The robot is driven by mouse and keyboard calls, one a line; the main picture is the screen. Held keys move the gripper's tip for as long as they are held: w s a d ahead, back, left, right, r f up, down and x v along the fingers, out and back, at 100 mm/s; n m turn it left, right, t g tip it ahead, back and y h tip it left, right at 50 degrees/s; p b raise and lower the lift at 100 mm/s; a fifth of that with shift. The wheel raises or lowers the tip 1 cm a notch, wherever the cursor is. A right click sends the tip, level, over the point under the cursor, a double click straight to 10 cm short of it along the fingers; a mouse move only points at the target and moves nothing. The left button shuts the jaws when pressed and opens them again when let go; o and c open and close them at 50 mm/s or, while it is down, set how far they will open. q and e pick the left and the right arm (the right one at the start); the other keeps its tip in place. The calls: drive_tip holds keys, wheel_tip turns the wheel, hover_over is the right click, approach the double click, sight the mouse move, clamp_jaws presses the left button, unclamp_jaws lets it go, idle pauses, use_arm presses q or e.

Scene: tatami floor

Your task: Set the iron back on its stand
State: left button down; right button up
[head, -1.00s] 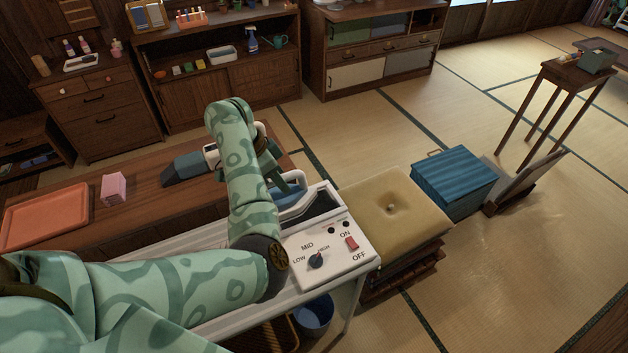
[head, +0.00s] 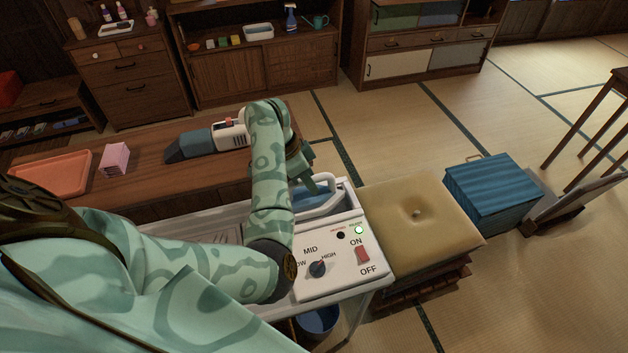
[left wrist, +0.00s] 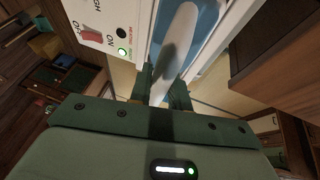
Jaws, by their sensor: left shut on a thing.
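The iron (head: 325,205), blue with a white looped handle, lies at the recess behind the control panel of the white stand (head: 350,265). My left gripper (head: 312,188) is shut on its handle. In the left wrist view the white handle (left wrist: 178,45) passes between the fingers (left wrist: 163,88), with the blue body (left wrist: 205,32) beyond, between the stand's pale walls. My arm hides part of the iron and stand, so I cannot tell whether it is fully seated. The green lamp (head: 359,230) is lit above the red switch (head: 362,255). My right gripper is not in view.
A tan cushion (head: 415,212) on a dark stack stands right of the stand, with a blue ribbed box (head: 490,190) beyond. A low wooden table behind holds an orange tray (head: 55,173), pink block (head: 114,158) and grey-blue handheld device (head: 195,142).

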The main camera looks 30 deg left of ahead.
use_arm(q)
drive_tip(key=shift+w+r, duration=0.1)
drive_tip(key=shift+f, duration=0.2)
drive_tip(key=c, duration=1.3)
unclamp_jaws()
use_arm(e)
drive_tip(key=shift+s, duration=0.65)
use_arm(q)
drive_tip(key=shift+r, duration=0.15)
drive_tip(key=p+v, duration=0.7)
drive_tip(key=v, duration=0.5)
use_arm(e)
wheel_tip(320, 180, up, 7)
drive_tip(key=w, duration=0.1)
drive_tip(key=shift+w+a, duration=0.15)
use_arm(q)
drive_tip(key=shift+d, duration=0.1)
